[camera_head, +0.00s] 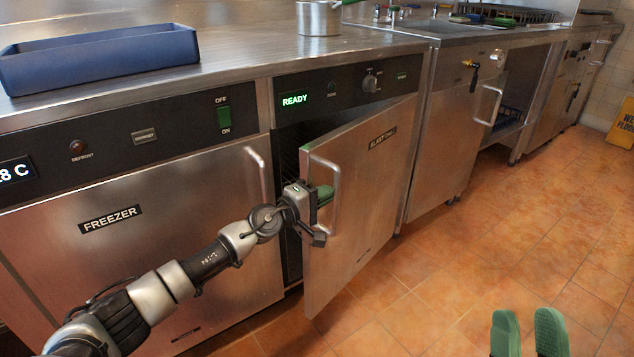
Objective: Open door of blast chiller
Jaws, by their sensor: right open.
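The blast chiller door (372,195) is a steel panel with a dark label, standing partly open. Its left edge is swung out from the cabinet, and a dark gap shows behind it. Its vertical bar handle (337,190) is near that free edge. My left gripper (325,194) is at the handle, with green finger pads between the door's edge and the bar. Whether the fingers close on the bar cannot be told. My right gripper (528,333) is at the bottom right, its two green fingers apart and empty, over the floor and away from the door.
The freezer (140,240), closed, stands left of the chiller. A blue tray (100,60) and a steel pot (318,18) sit on the counter. Another steel cabinet (450,130) stands to the right. The tiled floor (480,260) before the door is clear. A yellow sign (622,125) stands far right.

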